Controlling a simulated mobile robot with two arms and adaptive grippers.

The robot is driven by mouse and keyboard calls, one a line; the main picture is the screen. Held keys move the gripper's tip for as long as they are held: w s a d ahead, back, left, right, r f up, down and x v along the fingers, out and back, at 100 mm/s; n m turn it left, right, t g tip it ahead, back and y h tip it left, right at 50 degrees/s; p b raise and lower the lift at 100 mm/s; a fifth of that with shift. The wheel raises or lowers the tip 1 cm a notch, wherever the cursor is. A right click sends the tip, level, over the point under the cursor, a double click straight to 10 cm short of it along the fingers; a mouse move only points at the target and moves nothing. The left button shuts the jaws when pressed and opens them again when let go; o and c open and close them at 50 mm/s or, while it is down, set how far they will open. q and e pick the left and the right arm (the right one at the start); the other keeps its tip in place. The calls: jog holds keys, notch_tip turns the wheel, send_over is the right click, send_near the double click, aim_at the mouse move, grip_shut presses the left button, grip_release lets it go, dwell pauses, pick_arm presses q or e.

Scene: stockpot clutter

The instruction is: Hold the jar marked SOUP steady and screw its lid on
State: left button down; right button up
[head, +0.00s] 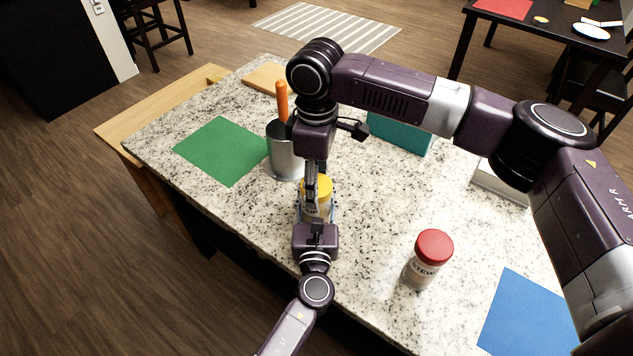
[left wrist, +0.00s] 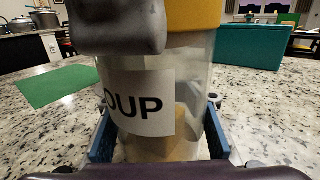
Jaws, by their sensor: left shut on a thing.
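The clear jar marked SOUP (left wrist: 150,105) stands upright on the stone counter, with tan contents low inside. My left gripper (head: 317,218) is shut around its lower part from the near side; its blue-padded fingers flank the jar in the left wrist view. A yellow lid (head: 322,187) is at the jar's top and also shows in the left wrist view (left wrist: 194,14). My right gripper (head: 312,182) points down at the lid from above. Its grey fingertip covers the lid's left part in the left wrist view. I cannot tell whether it grips the lid or how the lid sits.
A jar marked STEW (head: 421,272) with a red lid stands to the right. A metal pot (head: 283,158) with an orange-handled tool is close behind on the left. A green mat (head: 222,151), a teal box (head: 400,133) and a blue mat (head: 527,318) lie around.

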jog(key=o, duration=1.4)
jog(key=shift+c, duration=0.2)
notch_tip(320, 180, up, 12)
pick_arm(q)
jog(key=c, duration=1.1)
grip_release()
jog(key=shift+s, duration=0.1)
